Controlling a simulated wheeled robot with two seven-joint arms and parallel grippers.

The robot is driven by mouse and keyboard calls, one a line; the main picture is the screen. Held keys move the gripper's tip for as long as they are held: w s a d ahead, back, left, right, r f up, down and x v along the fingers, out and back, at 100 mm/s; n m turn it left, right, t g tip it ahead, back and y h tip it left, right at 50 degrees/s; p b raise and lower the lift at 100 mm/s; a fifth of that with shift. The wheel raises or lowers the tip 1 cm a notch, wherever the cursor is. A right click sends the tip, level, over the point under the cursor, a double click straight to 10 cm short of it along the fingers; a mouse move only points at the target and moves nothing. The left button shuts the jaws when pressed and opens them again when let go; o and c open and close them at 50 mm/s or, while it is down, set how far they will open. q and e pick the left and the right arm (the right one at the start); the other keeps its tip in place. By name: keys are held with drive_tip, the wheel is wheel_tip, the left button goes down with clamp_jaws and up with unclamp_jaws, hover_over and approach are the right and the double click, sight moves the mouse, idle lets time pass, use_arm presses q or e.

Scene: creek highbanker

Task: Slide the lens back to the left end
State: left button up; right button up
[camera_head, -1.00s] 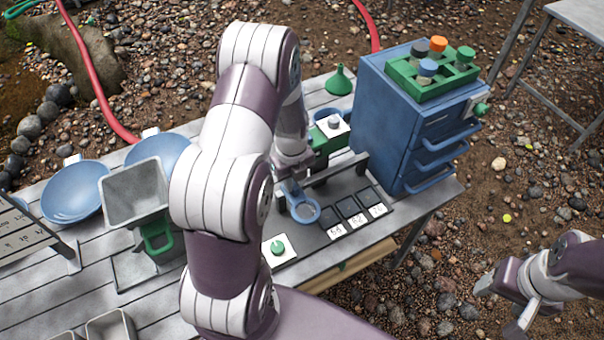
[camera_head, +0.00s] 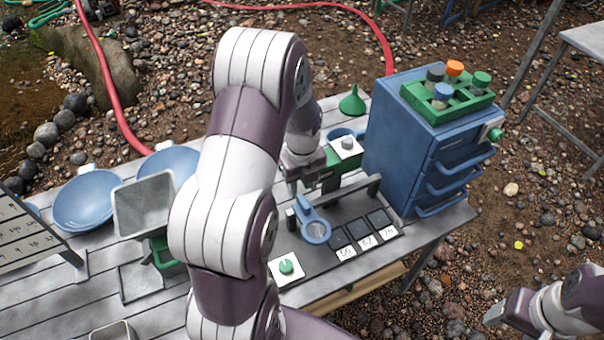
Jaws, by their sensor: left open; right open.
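The lens (camera_head: 316,233) is a blue ring with a short blue handle. It sits near the left end of a grey rail (camera_head: 352,190), over the dark board left of the numbered cards. My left gripper (camera_head: 296,186) is just above and behind the lens handle, partly hidden by my own arm. It is open and looks apart from the lens; its fingertips are hard to make out. My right gripper (camera_head: 508,318) is open and empty, off the table at the lower right.
Several dark numbered cards (camera_head: 362,232) lie right of the lens. A green knob on a white plate (camera_head: 286,267) is in front. A blue drawer cabinet (camera_head: 395,150) stands at the right, bearing a green bottle tray (camera_head: 416,100). A grey bin (camera_head: 143,205) and blue pans (camera_head: 88,200) are left.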

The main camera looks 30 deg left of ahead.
use_arm(q)
wheel_tip(320, 180, up, 6)
drive_tip(key=shift+r, duration=0.2)
drive_tip(key=shift+s, duration=0.1)
idle(0.3)
drive_tip(key=s+d+n, duration=0.5)
drive_tip(key=d+n, duration=0.1)
drive_tip(key=n, duration=0.6)
drive_tip(key=s+d+n+t, duration=0.1)
drive_tip(key=s+d+n, duration=0.3)
drive_tip(key=n, duration=0.7)
drive_tip(key=shift+s+d+r+n, duration=0.35)
drive_tip(key=shift+d+n, duration=0.05)
drive_tip(key=shift+d, duration=0.65)
